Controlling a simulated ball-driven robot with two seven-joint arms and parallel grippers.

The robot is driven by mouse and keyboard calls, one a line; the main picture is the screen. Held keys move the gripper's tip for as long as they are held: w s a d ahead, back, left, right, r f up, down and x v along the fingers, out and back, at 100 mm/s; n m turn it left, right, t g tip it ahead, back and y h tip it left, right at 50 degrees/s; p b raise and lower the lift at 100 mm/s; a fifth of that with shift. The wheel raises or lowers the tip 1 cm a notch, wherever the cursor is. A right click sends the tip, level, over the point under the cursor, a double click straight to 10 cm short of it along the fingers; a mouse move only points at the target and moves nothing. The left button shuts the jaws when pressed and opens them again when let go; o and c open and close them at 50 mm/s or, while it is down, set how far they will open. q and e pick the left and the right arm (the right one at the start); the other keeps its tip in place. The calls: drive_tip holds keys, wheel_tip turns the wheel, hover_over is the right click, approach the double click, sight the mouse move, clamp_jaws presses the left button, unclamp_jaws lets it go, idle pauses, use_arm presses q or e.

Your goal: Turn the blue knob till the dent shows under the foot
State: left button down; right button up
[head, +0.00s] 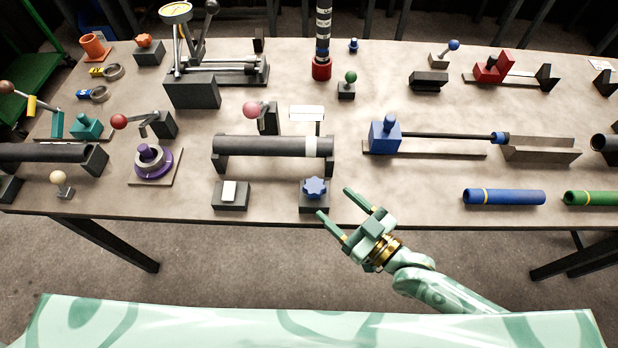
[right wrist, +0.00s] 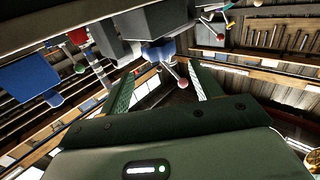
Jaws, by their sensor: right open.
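The blue knob (head: 314,187) is star-shaped and sits on a dark block at the table's front edge. Behind it, a dark shaft (head: 262,147) with a pale band lies across two supports. A white plate (head: 306,112) on a post stands just behind the shaft; I cannot tell whether it is the foot. No dent can be made out. My right gripper (head: 334,201) is open and empty, in front and to the right of the knob, apart from it. In the right wrist view a blue part, likely the knob (right wrist: 158,52), shows beyond the open fingers (right wrist: 161,70).
A block with a white switch (head: 229,192) stands left of the knob. A pink-balled lever (head: 254,110) rises behind the shaft. A blue clamp (head: 385,135) with a rod is at the right, and a blue tube (head: 504,197) lies near the front edge.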

sight(310, 179)
drive_tip(key=b+x, duration=0.1)
drive_tip(key=x, duration=0.9)
drive_tip(key=shift+s+d, duration=0.1)
drive_tip(key=shift+c, duration=0.3)
drive_tip(key=c, duration=0.9)
drive_tip(key=shift+r+m+t+h+p, duration=0.2)
drive_tip(key=shift+m+t+h+p, duration=0.35)
drive_tip(key=shift+p, duration=0.3)
drive_tip(key=shift+f+m+t+h+p, duration=0.1)
drive_tip(key=shift+m+t+h+p, duration=0.35)
drive_tip(key=shift+h, duration=0.2)
drive_tip(key=shift+d+f, duration=0.15)
